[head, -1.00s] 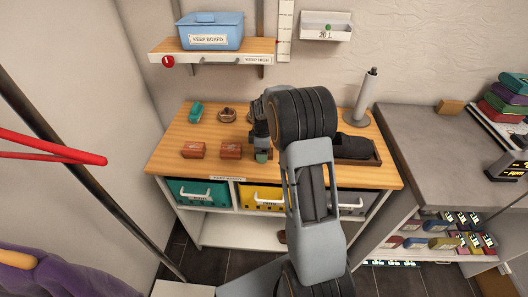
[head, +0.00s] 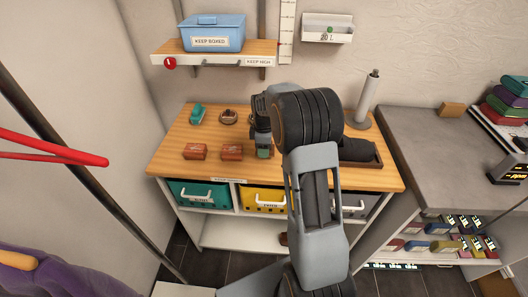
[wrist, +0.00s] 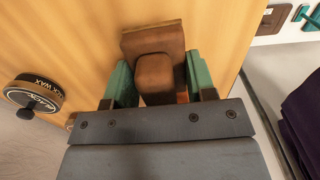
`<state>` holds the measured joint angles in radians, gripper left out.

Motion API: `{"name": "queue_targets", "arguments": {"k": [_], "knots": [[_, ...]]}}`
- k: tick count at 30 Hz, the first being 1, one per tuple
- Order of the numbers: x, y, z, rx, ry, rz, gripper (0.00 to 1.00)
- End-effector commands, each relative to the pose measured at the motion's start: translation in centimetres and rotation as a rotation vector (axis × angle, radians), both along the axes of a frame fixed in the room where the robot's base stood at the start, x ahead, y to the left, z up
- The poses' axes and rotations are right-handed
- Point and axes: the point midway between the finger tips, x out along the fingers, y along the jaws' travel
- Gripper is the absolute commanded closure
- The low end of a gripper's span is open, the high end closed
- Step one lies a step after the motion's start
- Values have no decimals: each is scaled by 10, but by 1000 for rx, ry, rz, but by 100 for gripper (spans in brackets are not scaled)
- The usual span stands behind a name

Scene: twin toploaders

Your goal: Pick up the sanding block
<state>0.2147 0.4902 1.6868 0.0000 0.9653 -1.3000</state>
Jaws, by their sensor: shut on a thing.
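The sanding block, a brown block with a raised rounded grip (wrist: 156,75), sits between the green fingers of my gripper (wrist: 157,88) in the wrist view. The fingers are shut on it from both sides. In the head view my gripper (head: 264,152) is over the front middle of the wooden worktop (head: 212,174). There my own arm and fingers hide most of the held block. I cannot tell whether it touches the worktop.
Two reddish-brown blocks (head: 195,152) (head: 231,152) lie left of my gripper.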

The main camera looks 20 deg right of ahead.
Motion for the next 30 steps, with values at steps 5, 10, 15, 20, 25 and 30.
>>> {"name": "queue_targets", "arguments": {"k": [5, 10, 15, 20, 25, 30], "knots": [[-25, 7, 36, -1, -6, 0, 73], [-57, 15, 68, -1, -5, 0, 73], [-91, 23, 82, -1, -4, 0, 73], [-114, 29, 92, -1, -3, 0, 73], [-128, 33, 99, -1, -3, -1, 73], [-135, 35, 102, 0, -1, 0, 73]]}}
